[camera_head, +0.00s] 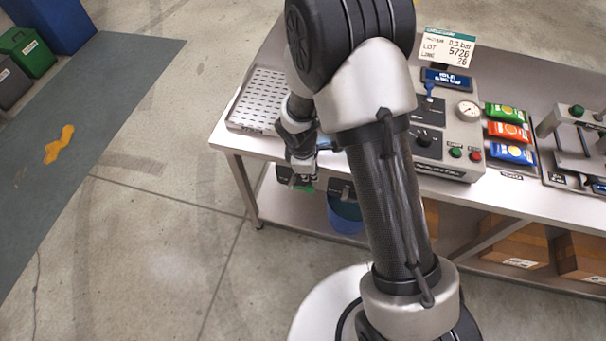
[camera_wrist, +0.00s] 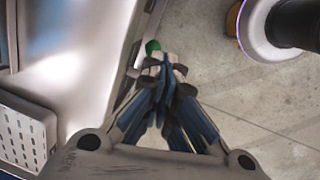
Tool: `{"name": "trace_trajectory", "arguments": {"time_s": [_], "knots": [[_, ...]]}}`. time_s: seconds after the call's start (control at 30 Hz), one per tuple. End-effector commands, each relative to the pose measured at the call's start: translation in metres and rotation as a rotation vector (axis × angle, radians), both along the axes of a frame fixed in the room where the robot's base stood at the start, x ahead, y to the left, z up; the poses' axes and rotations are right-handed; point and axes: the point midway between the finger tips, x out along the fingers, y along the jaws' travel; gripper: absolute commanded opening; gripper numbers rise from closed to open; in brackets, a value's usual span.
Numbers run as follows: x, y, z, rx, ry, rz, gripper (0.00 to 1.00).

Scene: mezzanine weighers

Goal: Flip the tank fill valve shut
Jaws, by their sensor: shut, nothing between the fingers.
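My gripper (camera_head: 300,178) is at the front edge of the bench, pointing down, with its fingers shut and empty. In the wrist view its fingertips (camera_wrist: 166,64) are together, just beside a small green part (camera_wrist: 152,47) by the bench edge. This green part also shows just below the gripper in the head view (camera_head: 306,188). It may belong to the tank fill valve, but its shape and lever position are too small to tell. Whether the fingertips touch it is not clear. My arm hides part of the bench front.
The steel bench (camera_head: 232,146) carries a perforated tray (camera_head: 262,98), a control panel with a gauge (camera_head: 467,110), and coloured pouches (camera_head: 508,132). A blue bucket (camera_head: 345,212) and cardboard boxes (camera_head: 515,248) are underneath. The floor left of the bench is open, with a yellow spill-like patch (camera_head: 60,144).

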Motion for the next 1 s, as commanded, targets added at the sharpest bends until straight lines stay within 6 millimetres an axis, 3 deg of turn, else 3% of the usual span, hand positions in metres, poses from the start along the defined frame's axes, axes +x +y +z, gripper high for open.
{"name": "trace_trajectory", "arguments": {"time_s": [0.1,0.23,0.87,1.0], "knots": [[-0.005,-0.006,0.017,0.0,-0.001,-0.001,0.0],[-0.007,-0.01,0.024,0.0,0.0,0.0,0.0],[-0.008,-0.01,0.025,0.0,-0.001,-0.001,0.0],[-0.005,-0.016,0.049,0.006,-0.028,-0.058,0.0]]}}
